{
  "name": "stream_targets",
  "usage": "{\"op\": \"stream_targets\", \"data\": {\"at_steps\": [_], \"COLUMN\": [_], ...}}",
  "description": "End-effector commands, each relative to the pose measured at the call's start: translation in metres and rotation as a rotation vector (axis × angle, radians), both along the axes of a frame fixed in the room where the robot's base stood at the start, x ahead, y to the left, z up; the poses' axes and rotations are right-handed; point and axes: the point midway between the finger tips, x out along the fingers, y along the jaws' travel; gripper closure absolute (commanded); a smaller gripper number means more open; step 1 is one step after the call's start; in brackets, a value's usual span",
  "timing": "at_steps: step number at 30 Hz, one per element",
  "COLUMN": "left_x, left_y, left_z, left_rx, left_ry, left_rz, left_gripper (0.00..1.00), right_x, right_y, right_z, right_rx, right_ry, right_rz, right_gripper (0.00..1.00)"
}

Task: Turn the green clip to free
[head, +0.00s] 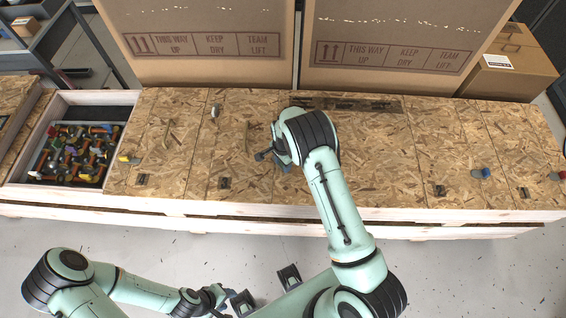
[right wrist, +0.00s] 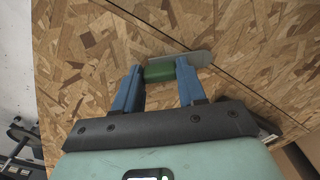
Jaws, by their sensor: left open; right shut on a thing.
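The green clip (head: 272,153) is hard to make out in the head view, where my right arm covers most of that spot. In the right wrist view the green clip (right wrist: 160,73) sits on the chipboard lid, with a flat grey piece reaching right from it across a board seam. My right gripper (right wrist: 158,76) is shut on the clip, one blue finger on each side. It also shows in the head view (head: 280,168), mostly hidden beneath my wrist. My left gripper (head: 229,296) is open and empty, low in front of the crate.
The chipboard top (head: 380,170) carries other clips: yellow (head: 127,158), blue (head: 482,173) and red (head: 557,176). An open compartment at left holds a tray (head: 44,150) of mixed coloured parts. Large cardboard boxes (head: 200,70) stand along the back.

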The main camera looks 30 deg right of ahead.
Motion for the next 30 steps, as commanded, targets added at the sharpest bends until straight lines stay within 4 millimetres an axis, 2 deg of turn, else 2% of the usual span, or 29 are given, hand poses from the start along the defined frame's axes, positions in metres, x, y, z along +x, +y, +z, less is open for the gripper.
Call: {"op": "stream_targets", "data": {"at_steps": [15, 24, 30], "left_x": [0.009, 0.014, 0.016], "left_y": [0.000, 0.000, 0.000], "left_z": [0.015, 0.025, 0.028], "left_rx": [0.000, 0.000, 0.000], "left_ry": [-0.010, -0.017, -0.019], "left_rz": [0.000, 0.000, 0.000], "left_gripper": [0.57, 0.57, 0.57], "right_x": [0.001, 0.001, 0.001], "right_y": [0.001, 0.002, 0.001], "right_z": [0.002, 0.002, 0.001], "right_rx": [0.001, 0.001, 0.002], "right_ry": [0.001, 0.001, 0.000], "right_rz": [-0.470, -0.649, -0.709], "right_gripper": [0.90, 0.90, 0.90]}}
